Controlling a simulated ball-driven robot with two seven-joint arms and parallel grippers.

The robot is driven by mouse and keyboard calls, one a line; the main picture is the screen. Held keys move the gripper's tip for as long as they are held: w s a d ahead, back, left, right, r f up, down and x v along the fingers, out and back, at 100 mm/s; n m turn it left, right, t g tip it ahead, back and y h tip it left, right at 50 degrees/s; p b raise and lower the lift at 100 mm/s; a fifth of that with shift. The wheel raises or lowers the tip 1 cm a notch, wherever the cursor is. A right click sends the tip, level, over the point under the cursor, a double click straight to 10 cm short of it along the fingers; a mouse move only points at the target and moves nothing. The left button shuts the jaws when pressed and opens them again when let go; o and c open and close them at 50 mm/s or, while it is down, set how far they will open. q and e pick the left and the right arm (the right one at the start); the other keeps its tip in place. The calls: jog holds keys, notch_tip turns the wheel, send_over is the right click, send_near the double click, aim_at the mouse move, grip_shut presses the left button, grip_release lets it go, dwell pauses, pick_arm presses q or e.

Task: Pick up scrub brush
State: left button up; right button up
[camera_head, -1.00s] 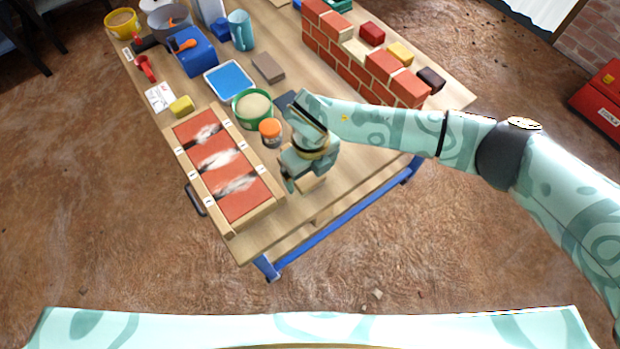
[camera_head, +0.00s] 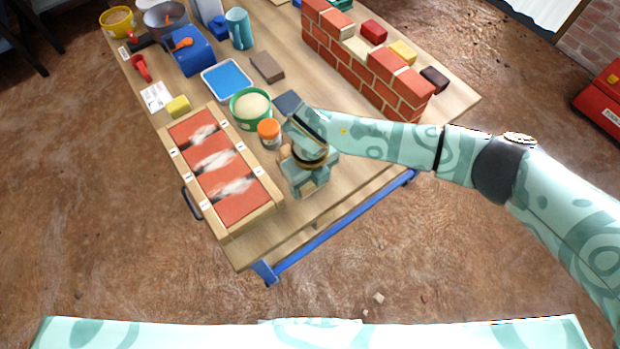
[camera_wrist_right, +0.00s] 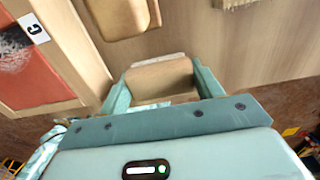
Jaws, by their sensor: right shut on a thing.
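The scrub brush appears to be the tan wooden block (camera_wrist_right: 160,80) with a pale strip along its far edge, between the fingers in the right wrist view. In the head view only a small tan part (camera_head: 308,188) of it shows under the gripper. My right gripper (camera_head: 304,186) is at the table's near edge, right of the framed red panel. In the wrist view my right gripper (camera_wrist_right: 163,82) is shut on the block, one finger at each side. The bristles are not clearly visible. My left gripper is out of view.
The wooden-framed red panel (camera_head: 268,200) lies just left of the gripper. An orange-lidded jar (camera_head: 269,130) and a green tub (camera_head: 233,108) stand behind it. A small brick wall (camera_head: 360,76) stands at the back right. Bare tabletop (camera_head: 365,160) lies to the right.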

jog(key=r+p, duration=0.1)
jog(key=r, duration=0.3)
jog(key=shift+a+p, duration=0.35)
jog(key=shift+a, duration=0.05)
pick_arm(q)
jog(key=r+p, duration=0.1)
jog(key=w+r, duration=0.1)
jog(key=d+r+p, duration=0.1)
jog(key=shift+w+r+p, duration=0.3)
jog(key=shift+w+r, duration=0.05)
pick_arm(e)
jog(key=s+a+r, duration=0.2)
jog(key=a+r, duration=0.6)
jog(key=a, duration=0.5)
jog(key=shift+r, duration=0.35)
jog(key=shift+o, duration=1)
jog(key=shift+c, duration=0.4)
